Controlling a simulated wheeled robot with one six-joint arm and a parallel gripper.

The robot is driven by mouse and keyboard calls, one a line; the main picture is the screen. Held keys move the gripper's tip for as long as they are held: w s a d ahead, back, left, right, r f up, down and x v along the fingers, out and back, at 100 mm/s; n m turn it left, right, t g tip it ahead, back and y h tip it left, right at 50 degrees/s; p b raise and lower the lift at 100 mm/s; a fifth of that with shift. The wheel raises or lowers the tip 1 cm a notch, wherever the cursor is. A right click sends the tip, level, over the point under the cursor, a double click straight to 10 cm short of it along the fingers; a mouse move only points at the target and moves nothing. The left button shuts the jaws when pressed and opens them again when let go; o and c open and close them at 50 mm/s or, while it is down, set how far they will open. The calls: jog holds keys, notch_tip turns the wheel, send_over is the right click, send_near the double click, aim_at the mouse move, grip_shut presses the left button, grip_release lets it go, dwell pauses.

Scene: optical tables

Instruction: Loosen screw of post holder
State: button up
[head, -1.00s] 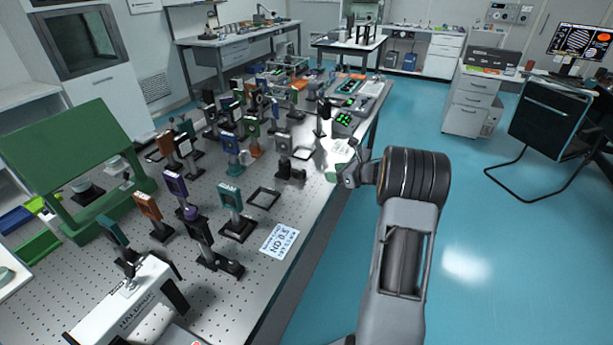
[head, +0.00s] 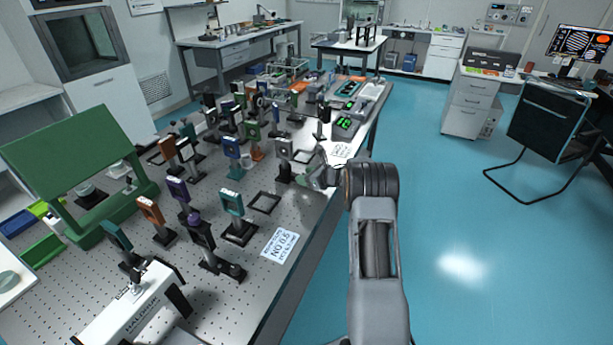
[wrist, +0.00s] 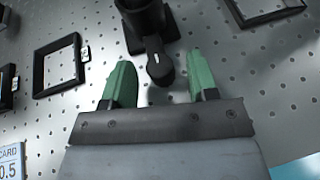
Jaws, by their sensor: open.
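My gripper (wrist: 160,85) is open in the wrist view, with its two green fingers apart. Between and just beyond the fingertips is a black post holder (wrist: 143,18) with a dark rounded knob or foot end (wrist: 160,68) pointing towards me. The fingers stand on either side of this end and I see no contact. In the head view my gripper (head: 308,178) is low at the right edge of the optical table, beside a post holder (head: 284,172) carrying a grey mount. The screw itself is too small to make out clearly.
The perforated optical table (head: 290,215) carries several posts with coloured mounts left of my gripper. A flat black frame (head: 264,203) and a printed card (head: 279,245) lie nearer. Another black frame (wrist: 60,66) lies left in the wrist view. Open floor (head: 470,220) is at the right.

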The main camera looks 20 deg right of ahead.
jog(key=c, duration=0.9)
jog(key=m+t+h+b, duration=0.1)
jog(key=b, duration=0.3)
jog(key=shift+a+f, duration=0.15)
jog(key=shift+f, duration=0.25)
jog(key=shift+c, duration=0.2)
jog(key=m+h+b, duration=0.1)
jog(key=b, duration=0.2)
jog(key=shift+r, duration=0.15)
jog(key=shift+r+m+t+h+b, duration=0.3)
jog(key=shift+m+h+b, duration=0.2)
jog(key=shift+h+b, duration=0.15)
jog(key=o, duration=0.9)
jog(key=shift+o, duration=0.2)
jog(key=b+v, duration=0.1)
jog(key=v, duration=1.2)
jog(key=shift+s, duration=0.4)
